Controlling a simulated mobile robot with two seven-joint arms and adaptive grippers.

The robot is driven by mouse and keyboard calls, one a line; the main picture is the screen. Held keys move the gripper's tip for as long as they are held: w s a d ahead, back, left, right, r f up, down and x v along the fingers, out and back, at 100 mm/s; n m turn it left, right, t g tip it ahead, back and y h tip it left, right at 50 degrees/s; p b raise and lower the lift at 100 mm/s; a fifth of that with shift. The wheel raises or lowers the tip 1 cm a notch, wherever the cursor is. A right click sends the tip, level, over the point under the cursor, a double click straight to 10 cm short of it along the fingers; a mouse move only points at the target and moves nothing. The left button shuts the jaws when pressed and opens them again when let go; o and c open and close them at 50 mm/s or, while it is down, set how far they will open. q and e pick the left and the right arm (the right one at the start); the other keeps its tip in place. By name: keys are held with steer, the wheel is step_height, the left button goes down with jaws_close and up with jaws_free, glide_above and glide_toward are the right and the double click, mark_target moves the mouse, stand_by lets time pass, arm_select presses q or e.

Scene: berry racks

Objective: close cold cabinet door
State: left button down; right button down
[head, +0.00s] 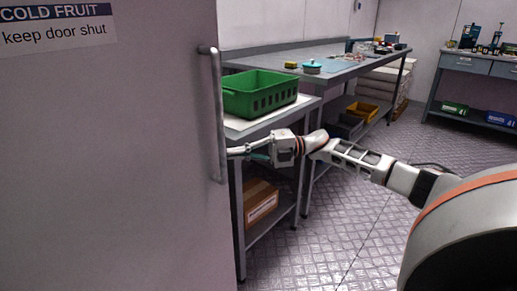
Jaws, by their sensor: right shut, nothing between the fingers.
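The grey cold cabinet door (110,170) fills the left of the head view. A sign (57,24) on it reads "COLD FRUIT keep door shut". Its vertical bar handle (217,115) runs along the door's right edge. How far the door stands open cannot be told. My right gripper (236,153) comes in from the right and is shut and empty. Its fingertips are close to the lower part of the handle at the door's edge; whether they touch cannot be told. My left gripper is not in view.
Behind my right gripper, a small table (258,121) holds a green crate (260,94), with a cardboard box (261,201) on its lower shelf. A long workbench (330,65) stands behind it, and another bench (480,64) at the far right. The patterned floor (340,235) is open at lower centre.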

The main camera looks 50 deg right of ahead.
steer(key=v, duration=1)
steer(key=shift+d+r, duration=0.15)
steer(key=shift+d, duration=0.25)
steer(key=shift+w, duration=0.15)
